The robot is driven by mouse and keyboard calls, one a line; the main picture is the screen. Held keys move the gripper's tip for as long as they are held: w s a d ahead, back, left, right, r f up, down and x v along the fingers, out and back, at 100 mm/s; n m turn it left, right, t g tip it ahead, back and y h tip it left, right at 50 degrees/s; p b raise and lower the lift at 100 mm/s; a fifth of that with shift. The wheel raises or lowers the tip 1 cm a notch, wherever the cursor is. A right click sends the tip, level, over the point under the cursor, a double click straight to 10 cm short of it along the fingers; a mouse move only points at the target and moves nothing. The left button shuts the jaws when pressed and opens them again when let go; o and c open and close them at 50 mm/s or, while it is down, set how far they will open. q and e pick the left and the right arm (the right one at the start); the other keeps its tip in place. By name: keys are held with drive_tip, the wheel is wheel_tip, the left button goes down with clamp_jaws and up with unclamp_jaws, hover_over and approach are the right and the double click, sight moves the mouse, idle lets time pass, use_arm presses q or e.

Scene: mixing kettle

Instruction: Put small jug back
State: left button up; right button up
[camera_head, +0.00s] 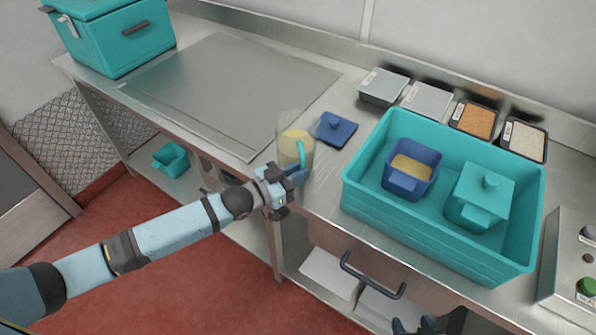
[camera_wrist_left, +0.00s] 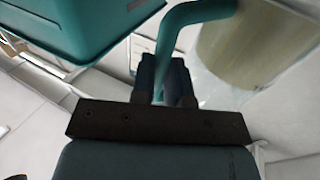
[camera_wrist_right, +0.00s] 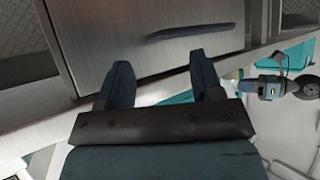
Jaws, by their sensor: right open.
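A clear jug (camera_head: 292,133) with a teal handle and pale yellow contents is upright at the front edge of the counter, left of the teal crate. I cannot tell whether its base touches the counter. My left gripper (camera_head: 298,174) is shut on the jug's handle; in the left wrist view its fingers (camera_wrist_left: 166,72) close around the teal handle (camera_wrist_left: 178,35), with the clear body (camera_wrist_left: 245,45) beside it. My right gripper (camera_wrist_right: 160,80) is open and empty in front of a metal drawer front. Only its tip (camera_head: 418,325) shows at the bottom of the head view.
A teal crate (camera_head: 400,228) holds a blue container (camera_head: 425,157) and a lidded teal container (camera_head: 486,190). A blue lid (camera_head: 336,129) lies behind the jug. Several ingredient trays (camera_head: 427,100) line the back. A flat metal plate (camera_head: 235,85) and teal cooler (camera_head: 115,40) are left.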

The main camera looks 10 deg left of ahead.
use_arm(q)
drive_tip(key=o, duration=0.4)
drive_tip(key=shift+o, duration=0.2)
drive_tip(key=shift+r, duration=0.15)
drive_tip(key=v, duration=1.2)
drive_tip(key=s+d+f+n+g+y, duration=0.2)
drive_tip(key=s+f+n+y, duration=0.55)
drive_tip(key=s+f, duration=0.85)
wheel_tip(320, 180, up, 8)
drive_tip(key=m+y+p, duration=0.1)
drive_tip(key=y+p, duration=0.1)
drive_tip(key=p, duration=0.5)
drive_tip(key=shift+a, duration=0.35)
